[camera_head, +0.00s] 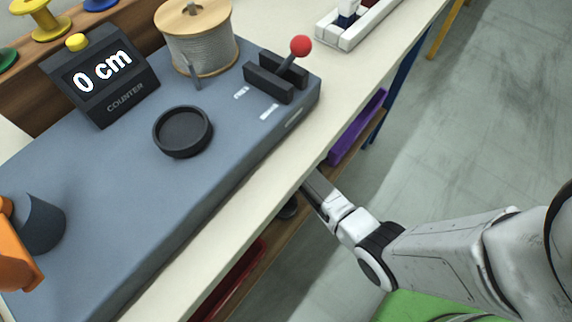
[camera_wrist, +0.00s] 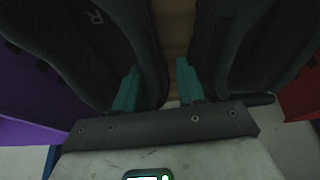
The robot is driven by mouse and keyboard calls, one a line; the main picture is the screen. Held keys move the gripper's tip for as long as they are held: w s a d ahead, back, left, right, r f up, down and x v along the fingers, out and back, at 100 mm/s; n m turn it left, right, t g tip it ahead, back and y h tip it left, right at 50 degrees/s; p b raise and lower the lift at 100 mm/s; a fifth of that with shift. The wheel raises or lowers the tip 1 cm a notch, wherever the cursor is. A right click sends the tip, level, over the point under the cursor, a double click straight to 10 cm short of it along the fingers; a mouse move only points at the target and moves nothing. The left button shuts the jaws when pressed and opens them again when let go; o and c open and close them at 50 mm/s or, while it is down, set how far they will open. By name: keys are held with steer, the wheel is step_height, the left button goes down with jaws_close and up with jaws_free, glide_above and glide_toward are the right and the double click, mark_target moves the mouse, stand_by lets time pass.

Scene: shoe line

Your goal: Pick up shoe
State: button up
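Two dark shoes show in the wrist view, side by side on a brown wooden surface. The left shoe (camera_wrist: 95,40) has an R-like mark inside; the right shoe (camera_wrist: 265,45) is apart from it. My gripper (camera_wrist: 158,84) is open, with two teal fingers. The left finger overlaps the left shoe's opening, and that shoe's inner side edge shows between the fingers. The right finger is beside the right shoe's edge; I cannot tell whether either touches. In the head view my arm reaches under the worktop edge, where a dark bit of shoe (camera_head: 288,208) shows; the fingertips are hidden.
The cream worktop (camera_head: 235,205) overhangs the lower shelf. A purple bin (camera_head: 357,127) and a red bin (camera_head: 232,283) flank the shoes' place. On top stands a grey machine (camera_head: 110,190) with a counter reading 0 cm, a spool and a red-knobbed lever.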

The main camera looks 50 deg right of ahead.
jaws_close()
stand_by(0.3)
stand_by(1.1)
